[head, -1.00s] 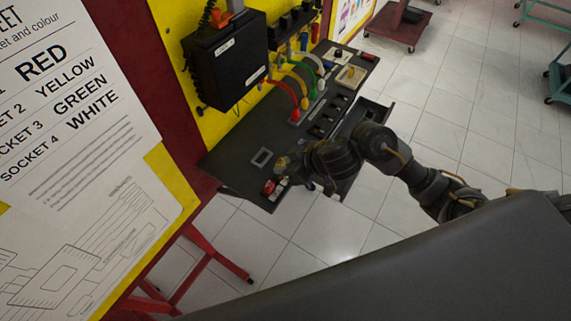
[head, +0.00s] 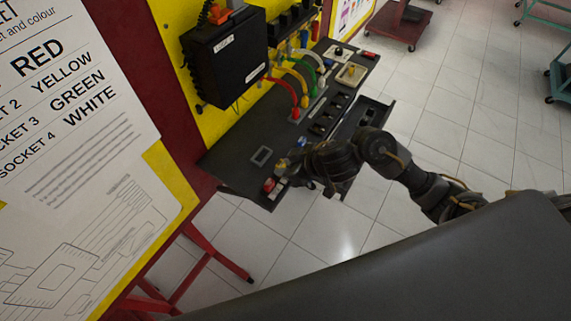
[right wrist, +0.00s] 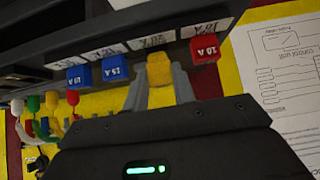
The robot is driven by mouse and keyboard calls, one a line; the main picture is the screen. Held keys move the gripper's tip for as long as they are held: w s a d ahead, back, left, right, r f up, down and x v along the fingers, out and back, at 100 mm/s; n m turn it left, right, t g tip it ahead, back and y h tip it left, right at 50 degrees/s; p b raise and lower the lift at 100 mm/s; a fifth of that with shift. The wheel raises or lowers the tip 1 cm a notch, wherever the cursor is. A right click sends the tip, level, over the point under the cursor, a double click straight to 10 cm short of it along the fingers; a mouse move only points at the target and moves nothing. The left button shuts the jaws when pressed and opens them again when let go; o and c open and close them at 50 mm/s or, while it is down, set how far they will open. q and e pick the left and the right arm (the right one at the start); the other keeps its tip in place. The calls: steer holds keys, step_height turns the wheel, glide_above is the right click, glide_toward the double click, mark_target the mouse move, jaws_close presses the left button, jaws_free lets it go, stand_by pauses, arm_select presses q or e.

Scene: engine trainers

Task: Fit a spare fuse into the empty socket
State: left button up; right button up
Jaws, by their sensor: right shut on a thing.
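My right gripper (right wrist: 160,85) is shut on a yellow fuse (right wrist: 159,68), which sits between its fingertips under a white label on a dark rack (right wrist: 130,20). I cannot tell whether the fuse is seated in the rack or clear of it. A red fuse (right wrist: 205,48) marked 10 A is on one side of it, and two blue fuses (right wrist: 115,68) marked 15 A are on the other. In the head view my right gripper (head: 286,165) is at the near end of the black bench panel (head: 235,165), beside the red fuse (head: 269,185). I cannot make out the empty socket. My left gripper is out of view.
Red, yellow, green and white cables (head: 296,85) arch over the panel's middle. A black box (head: 226,60) hangs on the yellow backboard. A sheet naming sockets and colours (head: 70,100) is at the left. Tiled floor (head: 330,220) lies open in front.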

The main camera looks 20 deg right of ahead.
steer(key=shift+f+b, duration=0.7)
steer(key=shift+f, duration=0.2)
stand_by(0.7)
steer(key=o, duration=0.7)
steer(key=shift+s+d+r+p, duration=0.2)
steer(key=shift+s+r+p, duration=0.05)
steer(key=shift+r+p, duration=0.3)
steer(key=shift+s+d+r+p, duration=0.2)
steer(key=shift+r+p, duration=0.25)
steer(key=shift+p, duration=0.2)
steer(key=p+v, duration=0.2)
steer(key=v, duration=0.1)
steer(key=shift+a+p, duration=0.1)
steer(key=shift+p, duration=0.3)
steer(key=shift+r, duration=0.1)
